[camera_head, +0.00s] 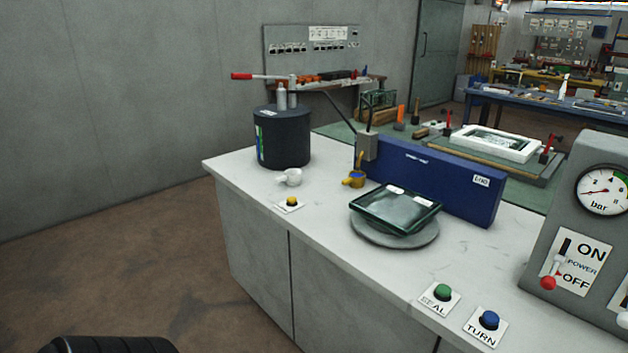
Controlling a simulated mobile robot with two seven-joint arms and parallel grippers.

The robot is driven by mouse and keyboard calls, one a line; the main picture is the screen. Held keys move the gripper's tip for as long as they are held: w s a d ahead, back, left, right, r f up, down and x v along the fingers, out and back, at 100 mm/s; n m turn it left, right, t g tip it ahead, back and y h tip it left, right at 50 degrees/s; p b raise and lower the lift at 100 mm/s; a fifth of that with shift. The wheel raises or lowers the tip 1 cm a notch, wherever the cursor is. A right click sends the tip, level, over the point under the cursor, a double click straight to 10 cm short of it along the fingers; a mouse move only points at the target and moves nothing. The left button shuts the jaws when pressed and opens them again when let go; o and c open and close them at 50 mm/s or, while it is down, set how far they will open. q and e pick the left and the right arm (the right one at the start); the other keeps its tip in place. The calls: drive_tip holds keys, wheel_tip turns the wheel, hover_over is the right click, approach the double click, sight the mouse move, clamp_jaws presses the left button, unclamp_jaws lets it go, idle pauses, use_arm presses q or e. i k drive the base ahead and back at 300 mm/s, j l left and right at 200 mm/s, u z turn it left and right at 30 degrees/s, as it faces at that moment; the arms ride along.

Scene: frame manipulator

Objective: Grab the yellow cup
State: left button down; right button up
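The yellow cup (354,180) is small and sits on the white worktop (325,219). It is just in front of the left end of a blue panel (430,178). A white cup (290,178) stands to its left, in front of a dark drum. Neither gripper shows in the head view. A dark rounded shape at the bottom left edge is cut off, and I cannot tell what it is.
A round grey turntable (395,236) bears a dark glass frame (396,207) right of the yellow cup. The dark drum (283,138) has a red-handled lever. SEAL (440,296) and TURN (488,325) buttons and a gauge box (585,230) are at right. The worktop's front left is mostly clear.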

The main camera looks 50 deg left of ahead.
sight(356, 179)
drive_tip(key=u, duration=1.35)
drive_tip(key=i+j+u, duration=0.1)
drive_tip(key=i+j, duration=0.25)
